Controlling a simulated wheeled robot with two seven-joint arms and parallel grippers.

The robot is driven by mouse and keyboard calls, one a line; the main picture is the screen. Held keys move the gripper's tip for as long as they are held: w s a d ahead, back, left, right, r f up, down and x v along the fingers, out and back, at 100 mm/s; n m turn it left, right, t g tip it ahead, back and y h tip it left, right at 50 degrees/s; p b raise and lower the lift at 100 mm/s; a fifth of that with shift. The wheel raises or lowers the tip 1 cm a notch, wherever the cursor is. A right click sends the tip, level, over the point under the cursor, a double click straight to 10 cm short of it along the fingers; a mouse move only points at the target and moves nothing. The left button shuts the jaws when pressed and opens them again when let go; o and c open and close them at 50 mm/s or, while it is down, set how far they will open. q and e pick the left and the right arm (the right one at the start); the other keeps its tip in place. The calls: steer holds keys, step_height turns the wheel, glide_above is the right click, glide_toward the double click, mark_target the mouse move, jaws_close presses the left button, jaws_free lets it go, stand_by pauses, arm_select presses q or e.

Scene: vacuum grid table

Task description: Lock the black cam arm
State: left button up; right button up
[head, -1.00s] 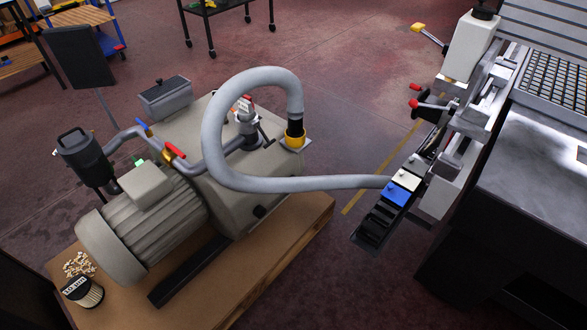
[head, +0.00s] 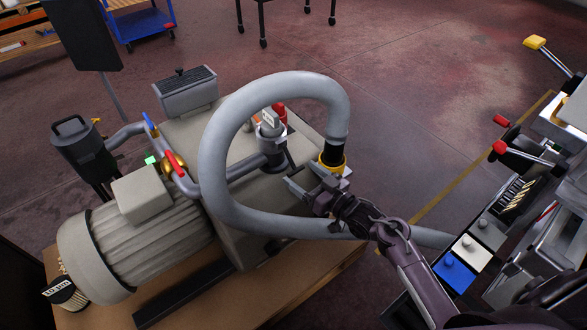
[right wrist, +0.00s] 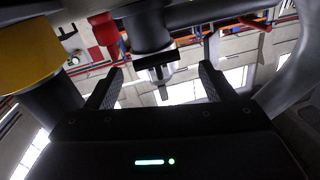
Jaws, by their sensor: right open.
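A metal fitting (head: 268,132) stands on the pump, with a red lever (head: 280,114) up at its side. A dark arm (head: 289,158), which looks like the black cam arm, slants out at its lower right; its exact angle is hard to tell. My right gripper (head: 306,182) is just in front and right of the fitting, beside the yellow collar (head: 331,162). In the right wrist view my right gripper (right wrist: 158,82) is open and empty; the metal fitting (right wrist: 155,60) shows beyond and between its fingers. My left gripper is not in view.
The grey hose (head: 215,150) loops around the fitting and passes under my right arm. The yellow collar (right wrist: 30,45) is close on the left in the wrist view. The pump motor (head: 135,235) is at left; the table controls (head: 465,255) are at right.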

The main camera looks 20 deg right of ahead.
mark_target(296, 170)
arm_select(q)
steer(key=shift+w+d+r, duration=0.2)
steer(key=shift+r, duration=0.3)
arm_select(e)
steer(key=shift+x, duration=2.1)
steer(key=shift+f, duration=0.1)
